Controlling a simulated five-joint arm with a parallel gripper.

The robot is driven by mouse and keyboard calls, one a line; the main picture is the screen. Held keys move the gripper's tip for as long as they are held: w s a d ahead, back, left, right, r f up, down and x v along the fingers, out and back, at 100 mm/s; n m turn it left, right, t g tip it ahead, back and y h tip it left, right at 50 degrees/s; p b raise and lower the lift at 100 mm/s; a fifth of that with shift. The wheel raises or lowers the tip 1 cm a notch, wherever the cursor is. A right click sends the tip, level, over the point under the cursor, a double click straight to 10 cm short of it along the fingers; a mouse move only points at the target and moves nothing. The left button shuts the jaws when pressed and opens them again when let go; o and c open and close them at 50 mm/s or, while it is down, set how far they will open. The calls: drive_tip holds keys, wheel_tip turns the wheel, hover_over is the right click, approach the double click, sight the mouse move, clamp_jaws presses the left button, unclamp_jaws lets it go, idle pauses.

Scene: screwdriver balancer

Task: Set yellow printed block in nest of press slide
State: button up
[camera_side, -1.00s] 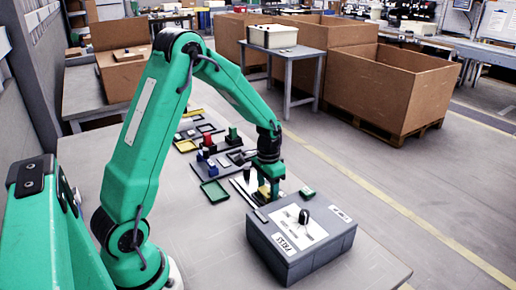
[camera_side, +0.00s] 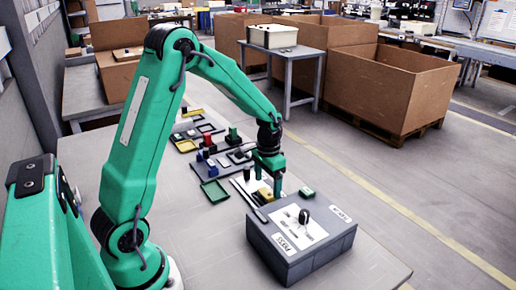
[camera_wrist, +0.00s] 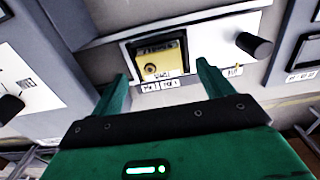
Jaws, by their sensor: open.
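The yellow printed block (camera_wrist: 163,62) sits within the dark-edged nest (camera_wrist: 136,52) of the pale press slide (camera_wrist: 207,37) in the wrist view. Its top looks roughly level, with a round mark on it; I cannot tell whether it is fully seated. In the side view the block (camera_side: 264,194) shows partly behind my gripper (camera_side: 268,184). In the wrist view my gripper (camera_wrist: 160,74) is open, its green fingers on either side of the block and apart from it.
A grey press box (camera_side: 302,240) with a black knob stands close in front of the slide. A black knob (camera_wrist: 255,44) sits at the slide's right end. A green tray (camera_side: 215,191) and several small parts lie to the left. The table's front is clear.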

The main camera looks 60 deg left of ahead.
drive_tip(key=shift+r, duration=2.75)
wheel_tip(320, 180, up, 5)
drive_tip(key=shift+f, duration=0.1)
